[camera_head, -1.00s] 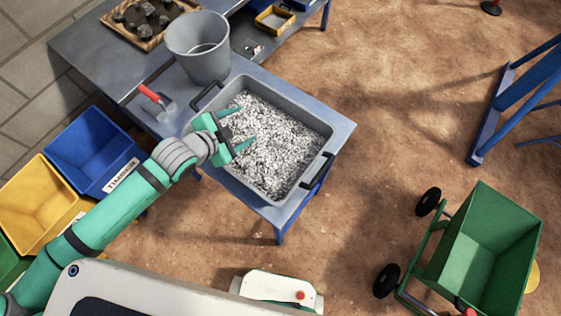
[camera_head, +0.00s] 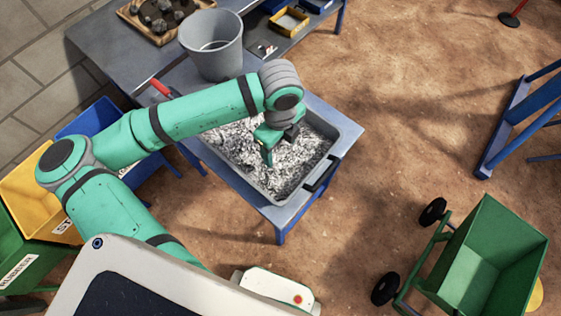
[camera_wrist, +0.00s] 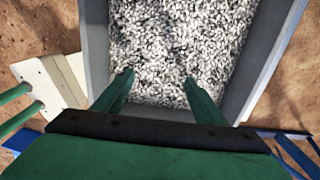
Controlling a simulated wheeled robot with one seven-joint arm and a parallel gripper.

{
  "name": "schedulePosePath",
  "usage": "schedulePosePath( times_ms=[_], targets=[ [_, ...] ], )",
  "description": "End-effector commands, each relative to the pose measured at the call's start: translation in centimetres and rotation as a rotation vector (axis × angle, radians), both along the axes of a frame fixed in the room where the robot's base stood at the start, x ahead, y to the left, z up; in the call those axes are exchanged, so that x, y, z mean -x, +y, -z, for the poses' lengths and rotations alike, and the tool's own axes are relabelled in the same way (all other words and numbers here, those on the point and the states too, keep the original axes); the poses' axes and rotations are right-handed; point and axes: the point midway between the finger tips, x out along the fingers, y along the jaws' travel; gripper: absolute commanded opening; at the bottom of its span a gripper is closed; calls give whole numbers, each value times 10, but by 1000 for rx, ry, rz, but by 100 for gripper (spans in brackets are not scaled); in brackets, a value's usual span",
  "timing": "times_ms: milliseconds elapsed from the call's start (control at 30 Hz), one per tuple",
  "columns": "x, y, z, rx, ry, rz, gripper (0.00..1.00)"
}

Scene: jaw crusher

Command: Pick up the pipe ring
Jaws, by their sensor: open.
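No pipe ring can be made out in any view. A grey tray (camera_head: 347,149) full of light grey shredded chips (camera_head: 300,160) stands on a blue-grey table. My gripper (camera_head: 268,158) points down over the chips, near the middle of the tray. In the wrist view my gripper (camera_wrist: 157,82) has its two green fingers apart with only chips (camera_wrist: 185,40) showing between and beyond them. I cannot tell whether the fingertips touch the chips.
A grey bucket (camera_head: 212,50) stands behind the tray. A wooden tray (camera_head: 135,16) with dark rocks and a small yellow tray (camera_head: 289,21) lie farther back. Blue and yellow (camera_head: 28,193) bins stand left. A green cart (camera_head: 487,262) is at right; the floor between is clear.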

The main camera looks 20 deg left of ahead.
Motion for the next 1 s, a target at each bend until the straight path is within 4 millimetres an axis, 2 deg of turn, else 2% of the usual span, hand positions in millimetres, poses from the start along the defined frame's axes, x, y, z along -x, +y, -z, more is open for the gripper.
schedulePosePath(
  times_ms=[100, 333, 600, 733, 933, 967, 1000],
  targets=[
    [0, 0, 14, 1, 1, -3, 65],
    [2, 0, 29, 1, -1, -3, 65],
    [7, -1, 65, 1, -1, -3, 65],
    [6, -1, 72, 0, -2, -3, 65],
    [6, -1, 73, 0, -2, -2, 65],
    [6, -1, 73, 0, -2, -2, 62],
    [6, -1, 73, 0, -2, -2, 53]
  ],
)
